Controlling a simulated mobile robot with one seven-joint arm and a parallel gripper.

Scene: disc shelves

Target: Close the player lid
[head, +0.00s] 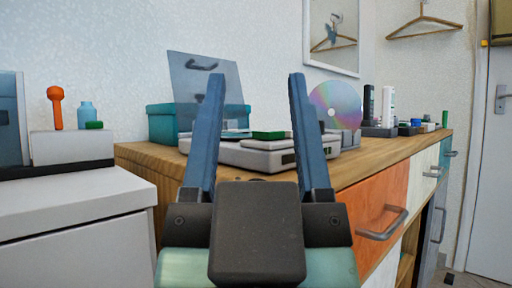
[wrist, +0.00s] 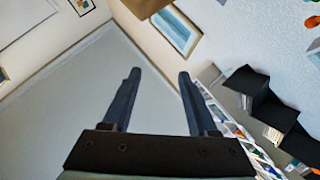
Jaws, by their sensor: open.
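The player (head: 234,154) is a low light-grey unit on the wooden cabinet top in the head view. Its lid (head: 182,88) looks like the translucent grey panel with a dark handle (head: 200,66), standing raised and leaning slightly back. My gripper (head: 256,80) is open and empty, its two blue fingers pointing up in front of the player. The wrist view also shows the open gripper (wrist: 160,74), with neither player nor lid visible there.
A teal box (head: 160,124) stands behind the player, and a green block (head: 268,135) rests on top of it. A shiny disc (head: 337,105) stands upright to the right. Small bottles (head: 388,106) stand farther right. An orange drawer (head: 365,204) has a protruding handle. A white cabinet (head: 75,205) is at left.

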